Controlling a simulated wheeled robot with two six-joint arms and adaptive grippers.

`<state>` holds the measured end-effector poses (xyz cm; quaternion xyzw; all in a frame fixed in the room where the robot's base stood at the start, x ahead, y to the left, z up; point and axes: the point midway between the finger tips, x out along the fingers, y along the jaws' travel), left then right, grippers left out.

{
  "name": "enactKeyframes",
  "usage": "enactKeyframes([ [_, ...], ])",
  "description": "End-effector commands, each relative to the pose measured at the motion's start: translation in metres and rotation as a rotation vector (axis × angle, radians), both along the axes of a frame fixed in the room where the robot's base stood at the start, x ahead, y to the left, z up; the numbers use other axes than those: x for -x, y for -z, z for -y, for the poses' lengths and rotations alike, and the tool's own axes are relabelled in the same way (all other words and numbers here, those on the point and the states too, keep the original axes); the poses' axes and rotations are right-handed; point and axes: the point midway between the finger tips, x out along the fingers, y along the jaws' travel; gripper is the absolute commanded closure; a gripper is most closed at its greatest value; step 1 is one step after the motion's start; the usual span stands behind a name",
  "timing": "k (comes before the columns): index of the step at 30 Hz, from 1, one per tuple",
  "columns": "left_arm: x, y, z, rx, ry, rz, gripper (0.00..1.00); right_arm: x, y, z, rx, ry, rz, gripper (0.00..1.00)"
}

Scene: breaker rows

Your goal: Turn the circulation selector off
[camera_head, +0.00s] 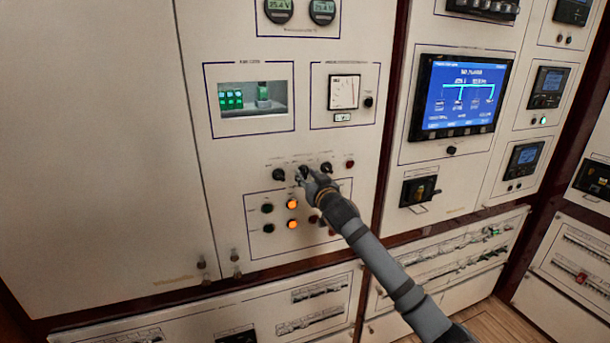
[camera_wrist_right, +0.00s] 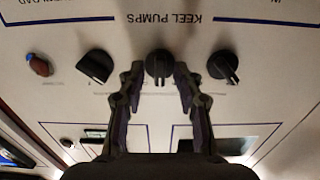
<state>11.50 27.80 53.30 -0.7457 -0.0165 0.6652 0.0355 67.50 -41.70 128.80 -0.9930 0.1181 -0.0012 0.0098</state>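Three black selector knobs sit in a row on the cream panel: a left one (camera_head: 278,174), a middle one (camera_head: 303,171) and a right one (camera_head: 326,168). Their small labels are unreadable, so I cannot tell which is the circulation selector. My right gripper (camera_head: 308,180) is at the middle knob. In the right wrist view, which is upside down, the fingers of my right gripper (camera_wrist_right: 159,72) stand apart on either side of the middle knob (camera_wrist_right: 159,64), with slim gaps visible. The other knobs (camera_wrist_right: 95,66) (camera_wrist_right: 223,66) are outside the fingers. My left gripper is not in view.
A red button (camera_head: 349,164) ends the knob row. Orange lit lamps (camera_head: 292,204) and dark green buttons (camera_head: 267,208) lie below. Above are a meter (camera_head: 344,92) and a window with green parts (camera_head: 252,98). Inverted "KEEL PUMPS" lettering (camera_wrist_right: 262,18) shows in the wrist view.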

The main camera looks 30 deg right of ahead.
Motion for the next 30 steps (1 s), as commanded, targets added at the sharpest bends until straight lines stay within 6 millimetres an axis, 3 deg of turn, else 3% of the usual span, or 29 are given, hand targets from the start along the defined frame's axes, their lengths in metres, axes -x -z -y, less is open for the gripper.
enactKeyframes([
  [1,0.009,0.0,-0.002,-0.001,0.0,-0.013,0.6,0.0,0.0,0.0,0.0,0.0,0.0,0.67],
  [4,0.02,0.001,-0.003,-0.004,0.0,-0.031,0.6,0.0,0.0,0.0,-0.001,-0.001,0.0,0.81],
  [9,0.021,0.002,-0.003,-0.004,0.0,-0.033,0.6,0.0,0.0,0.0,-0.001,-0.001,0.0,1.0],
  [18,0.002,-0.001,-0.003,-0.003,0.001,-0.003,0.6,0.0,0.0,0.0,0.01,-0.001,-0.002,1.0],
  [30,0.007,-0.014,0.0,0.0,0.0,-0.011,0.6,0.0,-0.002,-0.001,0.221,-0.001,-0.054,1.0],
])
